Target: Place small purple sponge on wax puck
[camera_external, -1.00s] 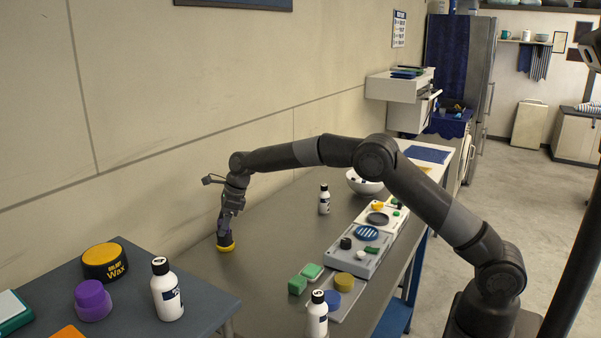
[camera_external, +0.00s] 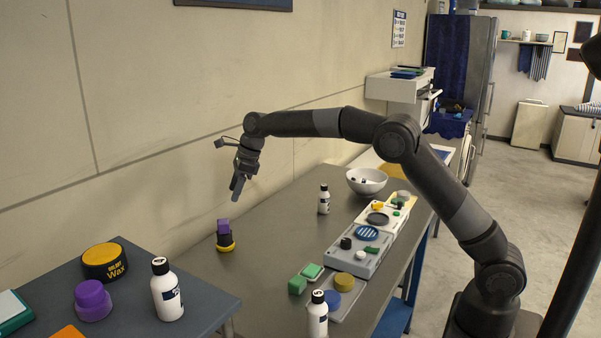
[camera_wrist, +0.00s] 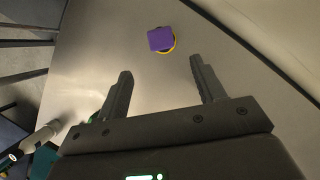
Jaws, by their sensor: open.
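A side table (camera_external: 200,318) at the front left holds a yellow-topped wax tin (camera_external: 104,262), a larger purple object (camera_external: 92,300) and a white bottle (camera_external: 166,290). Another bottle (camera_external: 324,200), a white bowl (camera_external: 366,181) and grey trays (camera_external: 352,266) stand to the right.

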